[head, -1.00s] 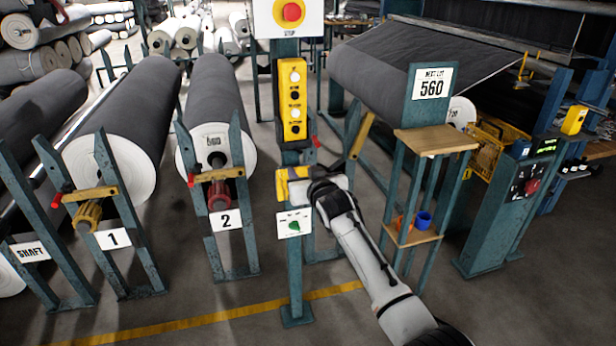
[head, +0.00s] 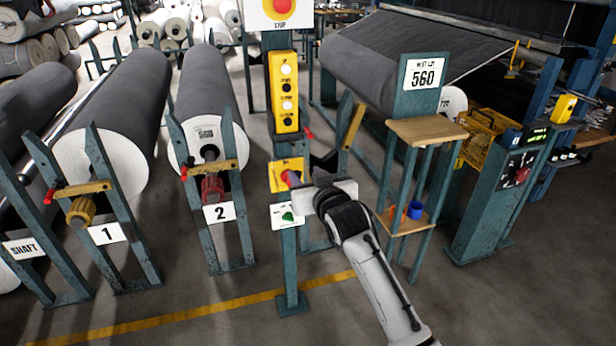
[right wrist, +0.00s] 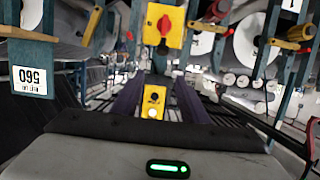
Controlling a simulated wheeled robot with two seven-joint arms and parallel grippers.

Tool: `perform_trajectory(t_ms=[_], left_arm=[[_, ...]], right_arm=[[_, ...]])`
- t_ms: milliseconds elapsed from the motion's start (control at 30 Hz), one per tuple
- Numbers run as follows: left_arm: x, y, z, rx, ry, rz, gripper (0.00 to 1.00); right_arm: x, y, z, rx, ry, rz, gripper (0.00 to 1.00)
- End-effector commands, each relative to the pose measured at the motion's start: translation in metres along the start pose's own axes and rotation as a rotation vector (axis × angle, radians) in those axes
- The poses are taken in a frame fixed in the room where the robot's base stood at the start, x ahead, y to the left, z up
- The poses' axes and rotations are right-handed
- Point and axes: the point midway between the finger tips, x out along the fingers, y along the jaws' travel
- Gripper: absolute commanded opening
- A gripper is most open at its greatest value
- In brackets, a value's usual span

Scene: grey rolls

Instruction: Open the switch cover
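A yellow switch box (head: 281,176) with a red knob is fixed to the teal post, below the button pendant (head: 285,92). The same yellow box with its red knob also shows at the top of the right wrist view (right wrist: 165,25). I cannot make out a separate cover on it. My right gripper (head: 318,168) is just right of the box, with its fingers pointing up and away. In the right wrist view its two dark fingers (right wrist: 157,88) are apart, with nothing held between them; contact with the box cannot be seen. My left gripper is out of view.
A white plate with a green knob (head: 288,216) sits lower on the post. A teal stand with a wooden shelf (head: 428,131) and a 560 sign is close on the right. Grey rolls in numbered racks (head: 206,95) stand on the left. Floor in front is clear.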

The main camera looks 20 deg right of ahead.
Motion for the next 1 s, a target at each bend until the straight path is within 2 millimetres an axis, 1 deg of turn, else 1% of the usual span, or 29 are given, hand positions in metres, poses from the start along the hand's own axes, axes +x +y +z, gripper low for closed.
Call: perform_trajectory(t_ms=[33,133,433,467,500,567,600,667,700,767,800,867,900,967,1000], left_arm=[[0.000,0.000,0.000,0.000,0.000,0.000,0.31],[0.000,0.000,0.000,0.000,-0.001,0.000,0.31],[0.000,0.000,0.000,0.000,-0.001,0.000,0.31],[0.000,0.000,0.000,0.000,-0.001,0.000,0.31],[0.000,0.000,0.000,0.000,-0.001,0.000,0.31],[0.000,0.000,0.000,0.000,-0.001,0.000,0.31],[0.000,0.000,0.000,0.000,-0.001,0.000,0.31],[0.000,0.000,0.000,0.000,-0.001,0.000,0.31],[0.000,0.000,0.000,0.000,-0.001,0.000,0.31],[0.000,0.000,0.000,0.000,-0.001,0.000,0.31],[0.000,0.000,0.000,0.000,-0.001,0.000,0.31],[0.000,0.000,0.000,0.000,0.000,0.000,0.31],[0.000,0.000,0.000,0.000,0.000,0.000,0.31],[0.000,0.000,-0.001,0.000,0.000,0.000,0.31],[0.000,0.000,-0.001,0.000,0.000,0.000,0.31]], right_arm=[[-0.005,0.000,0.000,0.000,0.001,-0.001,0.40],[-0.010,0.000,0.000,0.000,0.001,-0.001,0.40],[-0.012,0.000,0.000,0.000,0.000,-0.001,0.40],[-0.012,0.000,0.000,0.000,0.000,-0.001,0.38],[-0.012,0.000,0.001,0.000,-0.001,-0.001,0.32],[-0.014,-0.001,0.008,-0.002,-0.009,-0.003,0.21],[-0.016,-0.001,0.017,-0.005,-0.019,-0.006,0.15],[-0.022,-0.002,0.041,-0.012,-0.044,-0.016,0.04],[-0.029,-0.003,0.063,-0.019,-0.069,-0.024,0.00],[-0.044,-0.005,0.103,-0.033,-0.114,-0.042,0.00],[-0.058,-0.007,0.134,-0.042,-0.148,-0.057,0.00],[-0.083,-0.011,0.180,-0.054,-0.202,-0.083,0.00],[-0.102,-0.013,0.210,-0.061,-0.240,-0.100,0.00],[-0.134,-0.017,0.251,-0.069,-0.294,-0.129,0.00],[-0.156,-0.019,0.276,-0.072,-0.328,-0.147,0.00]])
